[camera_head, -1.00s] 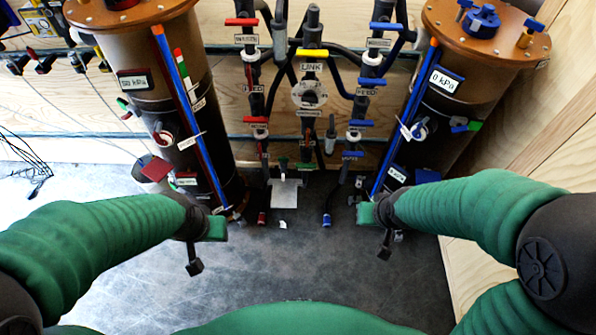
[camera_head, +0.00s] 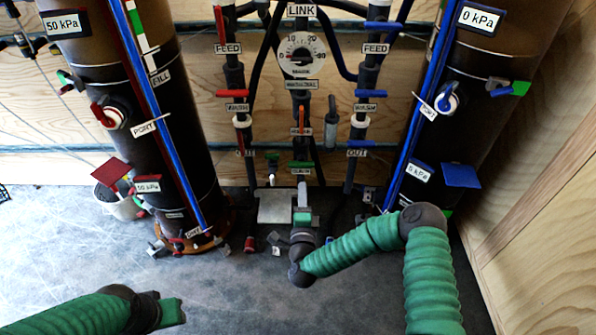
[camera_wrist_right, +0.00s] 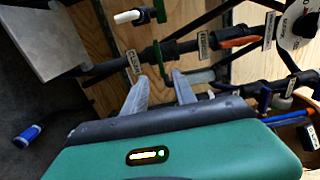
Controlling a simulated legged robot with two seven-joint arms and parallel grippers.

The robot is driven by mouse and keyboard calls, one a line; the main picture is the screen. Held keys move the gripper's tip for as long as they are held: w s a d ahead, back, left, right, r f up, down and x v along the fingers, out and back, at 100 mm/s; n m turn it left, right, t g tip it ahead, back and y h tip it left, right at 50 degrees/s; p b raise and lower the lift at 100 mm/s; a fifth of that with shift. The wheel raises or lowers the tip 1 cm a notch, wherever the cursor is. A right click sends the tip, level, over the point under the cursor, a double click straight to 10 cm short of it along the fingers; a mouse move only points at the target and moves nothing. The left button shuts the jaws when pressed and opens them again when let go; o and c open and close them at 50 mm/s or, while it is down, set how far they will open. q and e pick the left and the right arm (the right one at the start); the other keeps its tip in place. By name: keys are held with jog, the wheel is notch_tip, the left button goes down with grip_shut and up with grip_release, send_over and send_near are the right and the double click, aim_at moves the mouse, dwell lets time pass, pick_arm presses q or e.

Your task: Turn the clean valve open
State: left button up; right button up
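A green lever handle (camera_head: 301,164) lies crosswise on the middle pipe, with a small label below it that seems to read CLEAN. My right gripper (camera_head: 302,190) is just below that handle in the head view, its wrist partly hiding the pipe. In the right wrist view its two grey fingers (camera_wrist_right: 160,82) are apart with nothing between them. The green handle (camera_wrist_right: 159,57) and its label (camera_wrist_right: 133,62) are just beyond the fingertips, with no clear contact. My left gripper (camera_head: 170,312) is at the lower left, away from the pipes, its fingers not clear.
An orange handle (camera_head: 300,130) and a round gauge (camera_head: 302,55) sit higher on the middle pipe. A tap with a green handle (camera_head: 272,157) is just left. Red and blue valves flank it. Large brown cylinders stand left (camera_head: 140,110) and right (camera_head: 480,90). A grey plate (camera_head: 275,206) is below.

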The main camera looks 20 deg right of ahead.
aim_at(301, 163)
jog(key=b+x, duration=0.1)
jog(key=x, duration=0.3)
jog(key=b+x, duration=0.2)
jog(key=x, duration=0.2)
jog(key=b+x, duration=0.2)
jog(key=x, duration=0.2)
jog(key=shift+a+f, duration=0.15)
jog(key=shift+f, duration=0.15)
jog(key=shift+w+r, duration=0.15)
jog(key=shift+w, duration=0.4)
grip_shut()
